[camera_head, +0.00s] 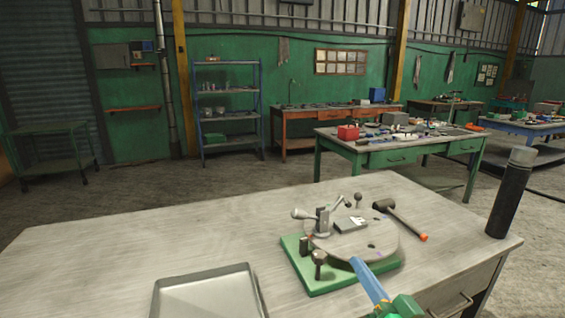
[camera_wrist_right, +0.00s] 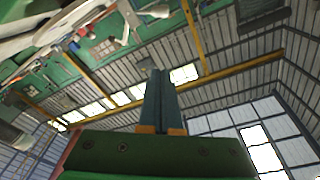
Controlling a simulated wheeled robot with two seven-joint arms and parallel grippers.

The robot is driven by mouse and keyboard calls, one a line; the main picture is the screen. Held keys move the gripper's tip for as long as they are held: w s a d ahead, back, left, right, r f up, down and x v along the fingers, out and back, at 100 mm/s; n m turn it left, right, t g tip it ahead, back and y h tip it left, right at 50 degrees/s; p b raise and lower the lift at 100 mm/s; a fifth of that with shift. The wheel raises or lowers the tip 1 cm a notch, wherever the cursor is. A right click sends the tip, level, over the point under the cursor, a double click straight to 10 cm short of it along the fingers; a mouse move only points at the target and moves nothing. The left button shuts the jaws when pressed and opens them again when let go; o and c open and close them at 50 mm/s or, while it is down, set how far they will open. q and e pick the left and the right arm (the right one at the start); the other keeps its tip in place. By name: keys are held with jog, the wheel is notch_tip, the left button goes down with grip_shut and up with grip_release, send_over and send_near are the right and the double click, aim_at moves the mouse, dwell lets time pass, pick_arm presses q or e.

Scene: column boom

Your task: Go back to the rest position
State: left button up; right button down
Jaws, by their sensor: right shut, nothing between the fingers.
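My right gripper (camera_head: 357,263) shows at the bottom of the head view, with blue fingers and a green body. Its fingers are together and empty, pointing up and left in the picture, in front of the green-based fixture (camera_head: 325,280). I cannot tell whether they touch it. In the right wrist view the same closed fingers (camera_wrist_right: 158,73) stand out against the wall and roof. The fixture has a round grey plate (camera_head: 375,245), a lever clamp and dark-knobbed posts. My left gripper is not in view.
The grey worktable (camera_head: 130,240) also bears a metal tray (camera_head: 157,300), a hammer (camera_head: 407,218) with an orange handle end and a tall black cylinder (camera_head: 510,195) at the right edge. The table's left part is clear. A green bench (camera_head: 400,157) stands behind.

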jog(key=s+d+f+g+h, duration=0.1)
jog(key=s+f+g, duration=0.15)
jog(key=f, duration=0.85)
jog(key=s+d+f+n+g+h, duration=0.1)
jog(key=f+g+h, duration=0.15)
jog(key=f, duration=0.95)
jog(key=s+d+f+g+h, duration=0.1)
jog(key=s+d+f+g, duration=0.15)
jog(key=f, duration=0.85)
jog(key=s+f+n+g, duration=0.2)
jog(key=s+f+g, duration=0.3)
jog(key=s+f, duration=0.8)
jog(key=s+f+n+g, duration=0.1)
jog(key=s+f+g, duration=0.1)
jog(key=s, duration=0.8)
jog(key=s+f+n+g, duration=0.2)
jog(key=s+f+g, duration=0.1)
jog(key=s, duration=0.6)
jog(key=shift+s+a+f, duration=0.3)
jog(key=shift+s+f, duration=0.1)
jog(key=shift+f, duration=0.3)
